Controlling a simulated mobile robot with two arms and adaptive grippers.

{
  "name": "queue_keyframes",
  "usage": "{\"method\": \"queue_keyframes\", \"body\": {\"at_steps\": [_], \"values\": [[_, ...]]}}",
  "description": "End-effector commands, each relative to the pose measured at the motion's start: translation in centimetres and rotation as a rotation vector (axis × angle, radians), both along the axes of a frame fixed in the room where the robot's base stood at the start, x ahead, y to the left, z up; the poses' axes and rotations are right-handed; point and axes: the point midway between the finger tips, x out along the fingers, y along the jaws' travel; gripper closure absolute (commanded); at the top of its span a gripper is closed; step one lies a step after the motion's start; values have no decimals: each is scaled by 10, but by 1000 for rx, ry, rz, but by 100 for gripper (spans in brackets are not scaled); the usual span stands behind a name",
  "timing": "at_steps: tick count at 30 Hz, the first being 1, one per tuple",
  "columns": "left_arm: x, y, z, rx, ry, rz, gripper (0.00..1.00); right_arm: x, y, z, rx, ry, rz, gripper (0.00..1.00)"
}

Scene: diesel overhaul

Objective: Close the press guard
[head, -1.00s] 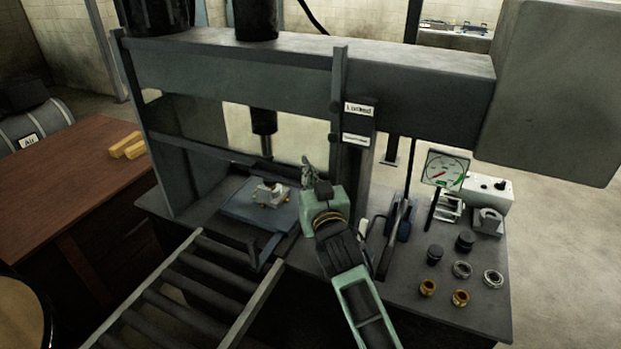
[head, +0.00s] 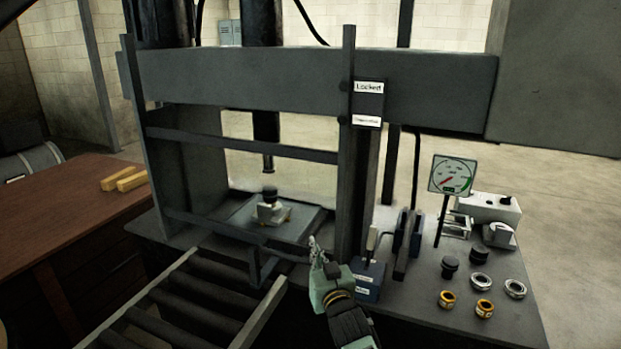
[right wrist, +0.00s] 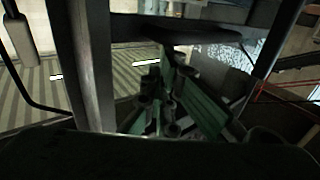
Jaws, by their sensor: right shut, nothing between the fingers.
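The press guard appears as dark bars across the front of the press opening: an upper bar (head: 240,146) and a lower bar (head: 205,225). A dark U-shaped bracket (head: 266,262) hangs from the lower bar above the roller track. My right gripper (head: 314,245) is shut and empty, with its fingertips by the right end of the lower bar; I cannot tell whether they touch it. In the right wrist view its fingers (right wrist: 165,105) are together beside a grey post (right wrist: 84,65). My left gripper is not in view.
A small light part with a dark top (head: 270,209) sits on the press bed under the ram (head: 267,135). A blue lever box (head: 369,280) stands right of my gripper. A gauge (head: 452,175) and several rings stand further right. A roller track (head: 190,300) runs in front.

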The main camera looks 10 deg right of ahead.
Motion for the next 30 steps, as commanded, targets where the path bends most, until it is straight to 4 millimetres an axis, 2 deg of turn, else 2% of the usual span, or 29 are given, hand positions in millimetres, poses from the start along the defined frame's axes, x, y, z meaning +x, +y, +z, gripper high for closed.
{"method": "queue_keyframes", "body": {"at_steps": [1, 7, 11, 30], "values": [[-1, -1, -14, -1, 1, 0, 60, 0, -1, -20, 0, 8, -1, 100], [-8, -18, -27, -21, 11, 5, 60, 0, 0, -40, 0, 6, -1, 100], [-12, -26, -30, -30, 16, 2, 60, 0, 0, -44, -1, 5, -1, 100], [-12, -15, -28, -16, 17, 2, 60, -1, 0, -46, -1, 14, -1, 100]]}}
